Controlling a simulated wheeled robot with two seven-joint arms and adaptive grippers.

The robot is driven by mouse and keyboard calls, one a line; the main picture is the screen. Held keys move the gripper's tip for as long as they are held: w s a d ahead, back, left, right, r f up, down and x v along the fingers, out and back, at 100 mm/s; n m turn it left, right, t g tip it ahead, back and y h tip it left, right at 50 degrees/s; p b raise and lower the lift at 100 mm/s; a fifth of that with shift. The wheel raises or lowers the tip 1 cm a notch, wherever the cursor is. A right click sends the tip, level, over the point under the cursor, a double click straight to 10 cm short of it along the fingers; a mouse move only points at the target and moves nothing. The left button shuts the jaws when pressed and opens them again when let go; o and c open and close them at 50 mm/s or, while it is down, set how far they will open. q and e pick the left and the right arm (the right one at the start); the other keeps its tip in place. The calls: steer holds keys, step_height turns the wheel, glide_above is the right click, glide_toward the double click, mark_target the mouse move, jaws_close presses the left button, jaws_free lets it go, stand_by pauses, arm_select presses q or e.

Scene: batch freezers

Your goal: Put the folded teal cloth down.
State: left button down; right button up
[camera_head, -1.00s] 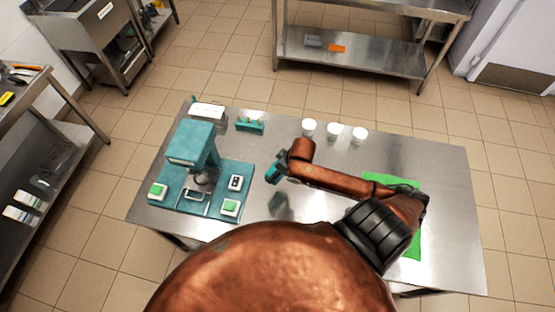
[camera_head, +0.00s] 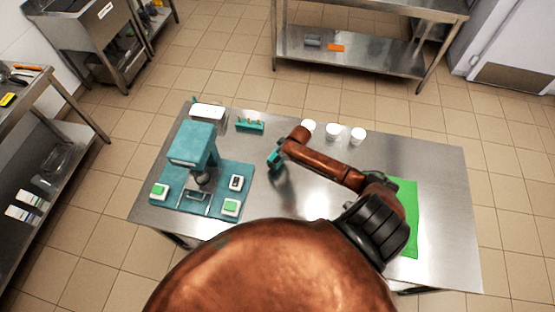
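My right arm reaches in from the lower right and across the table. Its gripper (camera_head: 279,154) is over the middle of the steel table (camera_head: 432,170), shut on the folded teal cloth (camera_head: 273,160). The cloth is a small teal shape at the end of the arm. It hangs above the table top, with a dark reflection or shadow below it. The fingers are small and mostly hidden by the wrist and cloth. My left gripper is not in view.
A teal machine (camera_head: 194,150) stands on a teal mat (camera_head: 240,178) at the left. Three white cups (camera_head: 332,131) stand along the far side, near my wrist. A teal rack (camera_head: 250,126) and a white container (camera_head: 208,111) are at the back left. A green sheet (camera_head: 408,200) lies right. The table's middle is bare.

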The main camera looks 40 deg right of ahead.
steer(key=shift+w+d+f, duration=0.2)
steer(key=shift+w+f, duration=0.2)
steer(key=shift+f, duration=0.1)
steer(key=shift+d+f, duration=0.1)
steer(key=shift+f, duration=1.5)
steer(key=shift+f, duration=0.1)
steer(key=o, duration=1)
steer(key=v, duration=1.2)
